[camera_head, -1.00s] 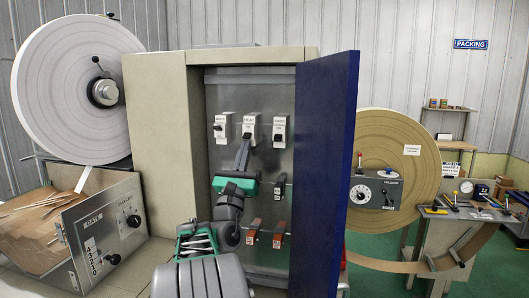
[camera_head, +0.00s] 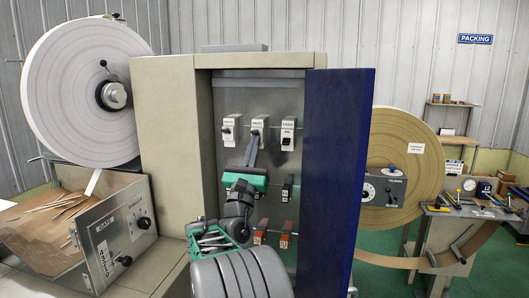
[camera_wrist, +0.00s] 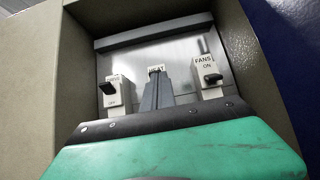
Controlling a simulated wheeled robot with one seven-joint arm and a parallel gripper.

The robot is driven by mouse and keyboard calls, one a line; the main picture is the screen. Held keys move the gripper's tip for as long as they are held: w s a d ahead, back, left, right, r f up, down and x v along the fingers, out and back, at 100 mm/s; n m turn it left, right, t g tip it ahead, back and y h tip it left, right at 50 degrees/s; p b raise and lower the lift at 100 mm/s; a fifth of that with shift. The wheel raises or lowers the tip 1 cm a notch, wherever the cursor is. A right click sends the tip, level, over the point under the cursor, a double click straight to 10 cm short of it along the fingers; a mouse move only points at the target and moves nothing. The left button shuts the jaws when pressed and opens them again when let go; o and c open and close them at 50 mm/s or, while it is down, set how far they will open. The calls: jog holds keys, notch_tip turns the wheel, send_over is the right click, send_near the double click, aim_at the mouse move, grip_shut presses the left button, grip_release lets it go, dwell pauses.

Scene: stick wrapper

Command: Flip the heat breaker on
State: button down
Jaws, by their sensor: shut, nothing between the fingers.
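The heat breaker (camera_head: 259,122) is the middle one of three white breakers in the top row inside the open cabinet.
A breaker on the left (camera_wrist: 116,93) shows OFF below its lever. The fans breaker (camera_wrist: 207,75) on the right shows ON above its lever. Red-handled switches (camera_head: 261,230) sit lower down. The blue cabinet door (camera_head: 338,180) stands open at the right.

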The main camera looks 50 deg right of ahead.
jog(key=shift+w+a+f, duration=0.1)
jog(key=shift+w+a, duration=0.15)
jog(key=shift+a, duration=0.3)
notch_tip(320, 180, down, 4)
jog(key=s+f+b, duration=0.1)
jog(key=b, duration=0.3)
jog(key=s+a+r+b, duration=0.1)
jog(key=s+a+r, duration=0.3)
jog(key=a, duration=0.5)
jog(key=shift+s+a, duration=0.2)
jog(key=shift+s, duration=0.25)
